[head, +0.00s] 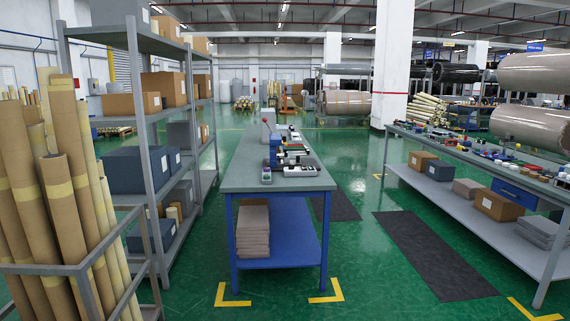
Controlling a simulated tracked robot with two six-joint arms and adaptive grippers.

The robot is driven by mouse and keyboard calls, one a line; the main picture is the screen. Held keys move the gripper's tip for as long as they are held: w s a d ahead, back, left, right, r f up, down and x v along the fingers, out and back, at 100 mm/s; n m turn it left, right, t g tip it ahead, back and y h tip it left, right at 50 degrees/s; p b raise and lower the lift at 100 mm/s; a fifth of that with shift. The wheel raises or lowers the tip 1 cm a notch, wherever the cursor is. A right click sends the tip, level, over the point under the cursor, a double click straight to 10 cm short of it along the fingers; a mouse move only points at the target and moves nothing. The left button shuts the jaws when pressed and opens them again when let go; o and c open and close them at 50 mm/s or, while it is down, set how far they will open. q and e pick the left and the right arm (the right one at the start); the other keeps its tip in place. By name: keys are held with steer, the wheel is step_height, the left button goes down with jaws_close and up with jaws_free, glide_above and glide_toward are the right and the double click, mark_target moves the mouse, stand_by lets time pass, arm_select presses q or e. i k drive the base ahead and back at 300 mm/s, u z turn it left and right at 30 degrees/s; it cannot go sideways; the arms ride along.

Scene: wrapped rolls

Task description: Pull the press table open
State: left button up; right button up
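A long workbench (238,172) with a grey top and blue legs stands in the middle of the head view. A small blue and grey upright device (274,150), which looks like a hand press, stands on its top among small tools and trays. I cannot tell for certain whether this bench is the press table. Its lower blue shelf (290,246) holds a stack of flat brown sheets (253,230). Neither of my grippers is in view.
A rack (148,200) with boxes and a frame of cardboard rolls (60,200) stand at the left. At the right is a long bench (470,157) with a blue drawer (513,194). A dark mat (432,255) lies on the green floor between the benches.

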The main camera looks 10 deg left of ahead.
mark_target(286, 162)
steer(key=z, duration=0.95)
steer(key=i, duration=6.2)
steer(key=u, duration=3.05)
